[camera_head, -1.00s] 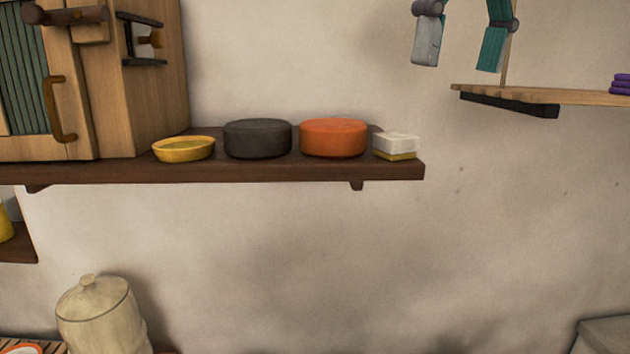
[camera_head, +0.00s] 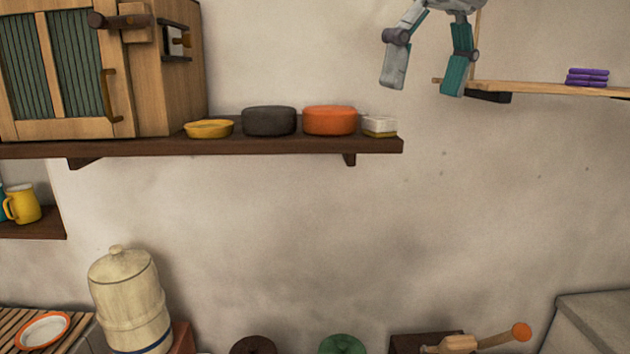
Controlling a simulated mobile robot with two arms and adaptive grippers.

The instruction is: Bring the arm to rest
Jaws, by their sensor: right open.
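My right gripper (camera_head: 425,78) hangs down from the top edge of the head view, in front of the bare wall. One finger is pale grey and the other is teal. The fingers are spread apart, with nothing between them. The gripper is above and to the right of the dark shelf (camera_head: 220,146), clear of the things on it. Most of the arm is out of the frame. My left gripper does not show.
The shelf carries a wooden cabinet (camera_head: 160,75), a yellow dish (camera_head: 209,129), a dark round pot (camera_head: 269,121), an orange pot (camera_head: 330,121) and a white-and-yellow block (camera_head: 379,126). A wooden shelf (camera_head: 535,88) with purple folded cloths (camera_head: 587,77) is close right.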

